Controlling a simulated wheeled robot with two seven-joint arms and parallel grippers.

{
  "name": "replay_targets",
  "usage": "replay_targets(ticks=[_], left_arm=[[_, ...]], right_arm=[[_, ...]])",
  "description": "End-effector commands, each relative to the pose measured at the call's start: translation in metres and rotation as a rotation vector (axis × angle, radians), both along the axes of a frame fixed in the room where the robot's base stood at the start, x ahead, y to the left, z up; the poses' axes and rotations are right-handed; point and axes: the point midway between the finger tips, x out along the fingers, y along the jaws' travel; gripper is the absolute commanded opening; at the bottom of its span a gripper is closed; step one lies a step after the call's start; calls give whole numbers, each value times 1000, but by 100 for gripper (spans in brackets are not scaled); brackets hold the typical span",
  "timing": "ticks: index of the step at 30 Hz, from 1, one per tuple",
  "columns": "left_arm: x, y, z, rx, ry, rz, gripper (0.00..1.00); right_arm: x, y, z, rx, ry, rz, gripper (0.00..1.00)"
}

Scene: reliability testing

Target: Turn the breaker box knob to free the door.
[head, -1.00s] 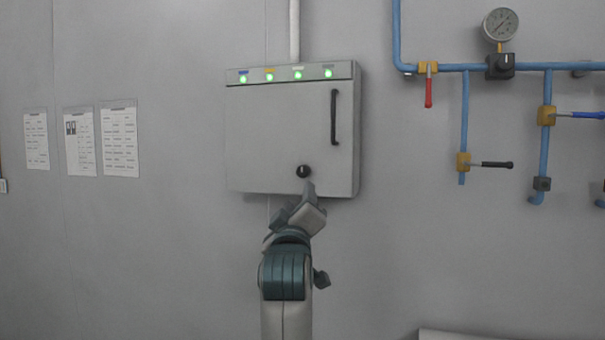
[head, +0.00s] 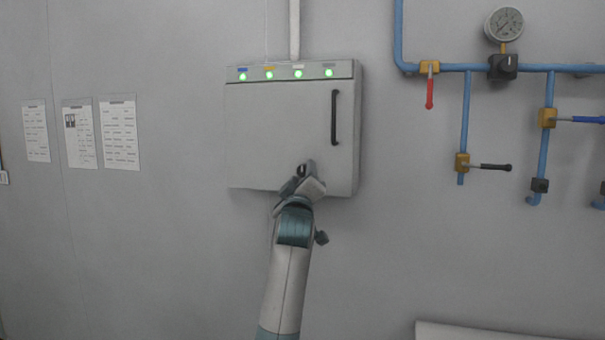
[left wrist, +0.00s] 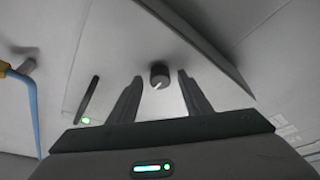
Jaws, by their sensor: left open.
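The grey breaker box (head: 275,125) hangs on the wall with its door closed. Its black round knob (left wrist: 159,75) has a white pointer mark and sits near the door's lower edge. In the head view the knob is mostly hidden behind my left gripper (head: 304,168). In the left wrist view the open fingers of my left gripper (left wrist: 156,95) stand on either side of the knob, with gaps on both sides. The knob appears slightly beyond the fingertips. The dark vertical door handle (head: 334,117) is up and right of the knob. My right gripper is not in view.
Several green lights (head: 298,73) line the box top. Blue pipes (head: 465,115) with coloured valve levers and a gauge (head: 504,23) are on the wall at right. Paper sheets (head: 119,135) hang at left. The wall around the box's lower side is clear.

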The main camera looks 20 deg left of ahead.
Motion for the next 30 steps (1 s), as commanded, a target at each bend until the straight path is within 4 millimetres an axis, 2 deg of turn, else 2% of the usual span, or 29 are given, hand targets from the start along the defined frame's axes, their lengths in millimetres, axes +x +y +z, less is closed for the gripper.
replay_targets(ticks=[8,13,14,23,30], left_arm=[[1,0,0,0,0,0,45],[1,0,0,1,0,0,6],[1,0,0,1,0,0,3],[1,1,-1,18,0,1,3],[1,2,-2,99,-2,2,3]], right_arm=[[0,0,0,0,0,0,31],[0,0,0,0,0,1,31],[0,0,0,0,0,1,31],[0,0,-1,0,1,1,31],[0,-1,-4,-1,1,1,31]])
